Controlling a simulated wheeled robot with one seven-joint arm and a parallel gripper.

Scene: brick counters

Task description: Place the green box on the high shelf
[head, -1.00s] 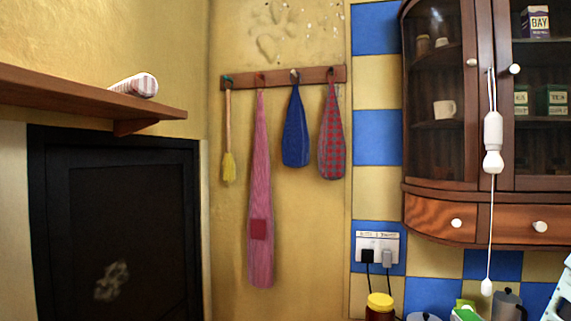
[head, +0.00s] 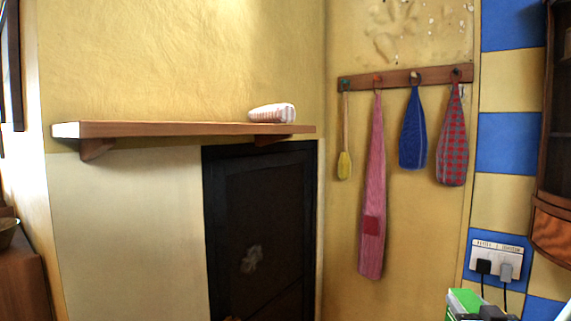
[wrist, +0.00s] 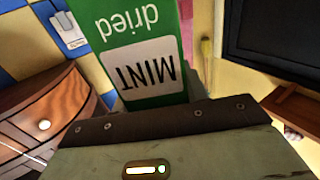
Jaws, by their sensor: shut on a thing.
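The green box (head: 466,301) shows at the bottom right of the head view, partly cut off by the frame edge. In the wrist view the green box (wrist: 184,70) fills the upper middle, with a white label reading "dried MINT" upside down. My gripper (head: 492,313) is shut on it, only its dark top showing in the head view. The high shelf (head: 180,129) is a wooden board on brackets on the left wall, higher in the head view and well left of my gripper. The wrist view also shows the shelf (wrist: 296,108) at the right.
A striped rolled cloth (head: 272,113) lies toward the shelf's right end; the left and middle of the board look clear. A black door or panel (head: 262,230) is below. Cloths hang from a peg rail (head: 400,79). A wooden cabinet (head: 553,222) stands at the right edge.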

